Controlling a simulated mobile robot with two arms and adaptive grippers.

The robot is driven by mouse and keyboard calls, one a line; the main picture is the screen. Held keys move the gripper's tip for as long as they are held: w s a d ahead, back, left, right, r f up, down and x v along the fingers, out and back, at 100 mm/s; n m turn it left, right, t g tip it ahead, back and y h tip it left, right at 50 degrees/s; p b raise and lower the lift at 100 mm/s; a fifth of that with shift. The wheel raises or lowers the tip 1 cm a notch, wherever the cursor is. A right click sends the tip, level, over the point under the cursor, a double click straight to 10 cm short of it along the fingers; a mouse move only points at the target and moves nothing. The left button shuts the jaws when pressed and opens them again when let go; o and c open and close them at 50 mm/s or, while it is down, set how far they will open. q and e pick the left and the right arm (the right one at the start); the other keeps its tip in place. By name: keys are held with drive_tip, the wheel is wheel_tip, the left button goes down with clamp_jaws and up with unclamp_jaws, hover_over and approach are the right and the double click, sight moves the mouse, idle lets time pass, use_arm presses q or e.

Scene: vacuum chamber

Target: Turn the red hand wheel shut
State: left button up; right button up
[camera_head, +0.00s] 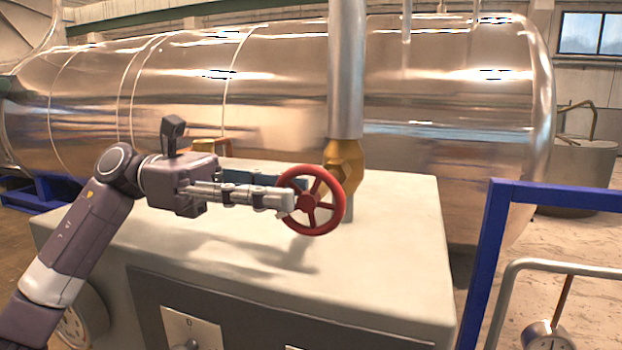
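The red hand wheel (309,202) has spokes and a round rim, and it stands upright facing me on the brass valve (346,157) at the foot of a vertical grey pipe. My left gripper (284,201) comes in from the left, with its fingertips at the left part of the wheel. A light grey finger overlaps the wheel's left rim in the picture. The other finger is not clearly seen, so I cannot tell whether the gripper is open or closed around the rim. My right gripper is not in view.
The wheel stands above a pale block-shaped cabinet (400,240), whose top is mostly clear. The grey pipe (346,70) rises behind the wheel. A large shiny metal tank (450,110) fills the back. A blue frame (486,240) and a grey rail (505,300) stand at the right.

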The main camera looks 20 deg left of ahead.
sight(345, 199)
use_arm(q)
drive_tip(key=d+p, duration=0.1)
drive_tip(key=d, duration=0.2)
drive_tip(key=shift+d+r, duration=0.1)
drive_tip(key=shift+d, duration=0.2)
drive_tip(key=shift+w+d, duration=0.1)
drive_tip(key=shift+d, duration=0.1)
drive_tip(key=shift+a, duration=0.1)
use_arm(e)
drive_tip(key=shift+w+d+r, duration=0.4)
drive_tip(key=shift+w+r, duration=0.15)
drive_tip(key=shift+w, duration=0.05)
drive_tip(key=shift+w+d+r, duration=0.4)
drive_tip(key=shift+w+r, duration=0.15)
use_arm(q)
clamp_jaws()
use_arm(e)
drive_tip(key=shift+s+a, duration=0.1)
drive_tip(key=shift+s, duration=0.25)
